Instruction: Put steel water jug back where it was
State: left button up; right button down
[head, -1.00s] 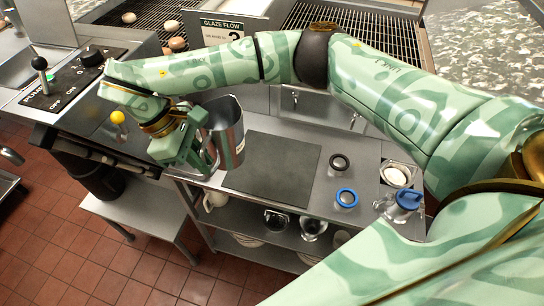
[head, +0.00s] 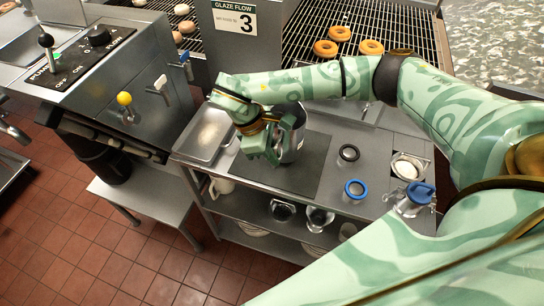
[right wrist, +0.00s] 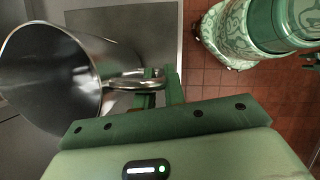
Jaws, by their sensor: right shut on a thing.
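The steel water jug (head: 296,143) is over the dark mat (head: 312,178) on the steel side table. My right gripper (head: 268,152) is shut on its handle and partly covers the jug in the head view. In the right wrist view the jug (right wrist: 62,70) shows its open mouth at the left, and its looped handle (right wrist: 122,79) lies between my right gripper's fingers (right wrist: 157,92). I cannot tell whether the jug's base touches the mat.
A metal tray (head: 205,136) lies left of the mat. A yellow-knobbed valve (head: 125,99) juts out at left.

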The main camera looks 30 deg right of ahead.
jog(key=shift+w+f, duration=0.1)
jog(key=shift+f, duration=0.8)
jog(key=shift+r, duration=0.1)
jog(key=c, duration=1.5)
grip_release()
jog(key=p+v, duration=0.2)
jog(key=v, duration=1)
